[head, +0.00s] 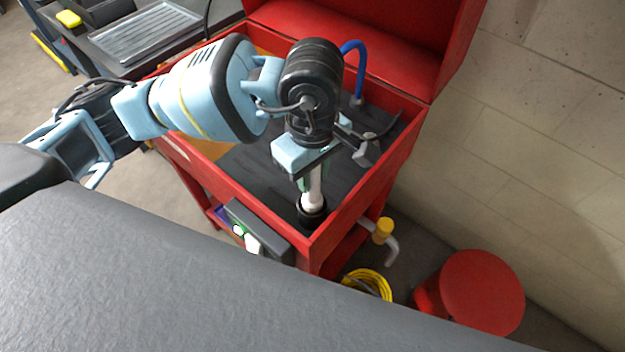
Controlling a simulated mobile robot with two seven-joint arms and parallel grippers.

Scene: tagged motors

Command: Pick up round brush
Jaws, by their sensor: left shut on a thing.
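The round brush (315,194) shows as a pale handle with a black round end, upright in the near corner of the open red tool cart (262,205). My left gripper (311,176) reaches down from above and is shut on the upper part of the brush. The gripper and wrist hide the top of the handle. I cannot tell whether the black end touches the dark cart floor. My right gripper is not in view.
A blue hooked item (355,70) and a grey tool (366,152) are in the cart behind my gripper. Cart walls stand close to the brush on two sides. A grey box (258,232) hangs outside.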

